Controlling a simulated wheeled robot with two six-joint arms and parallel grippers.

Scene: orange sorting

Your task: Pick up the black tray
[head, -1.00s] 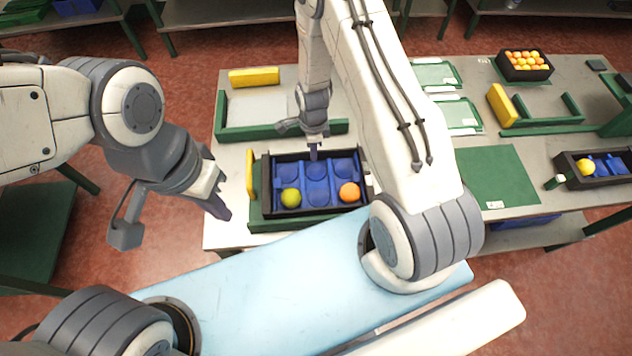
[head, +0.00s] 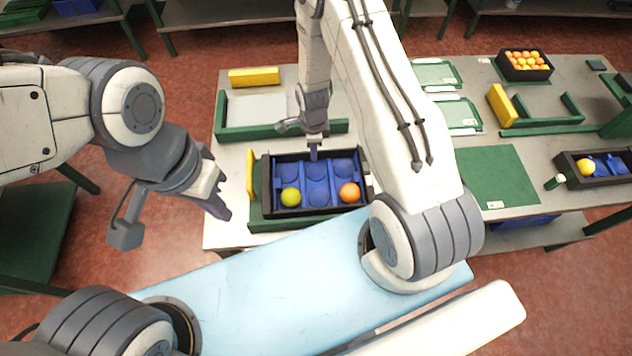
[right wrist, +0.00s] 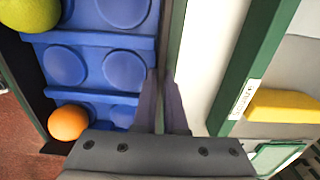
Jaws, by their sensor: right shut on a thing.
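The black tray (head: 310,211) with a blue insert of round pockets is at the near left of the table. A yellow-green fruit (head: 290,197) sits in its near left pocket and an orange (head: 349,193) in its near right pocket. Both fruits also show in the right wrist view. My right gripper (head: 314,152) is at the middle of the tray's far wall, shut on it. In the right wrist view its two fingers (right wrist: 162,100) straddle that wall. My left gripper (head: 222,208) hangs left of the tray, apart from it; its jaw gap is unclear.
A green frame (head: 255,213) lies under and around the tray, with a yellow block (head: 250,173) at its left. A green mat (head: 497,175) lies to the right. Another black tray (head: 605,180) and a crate of oranges (head: 525,73) are further right.

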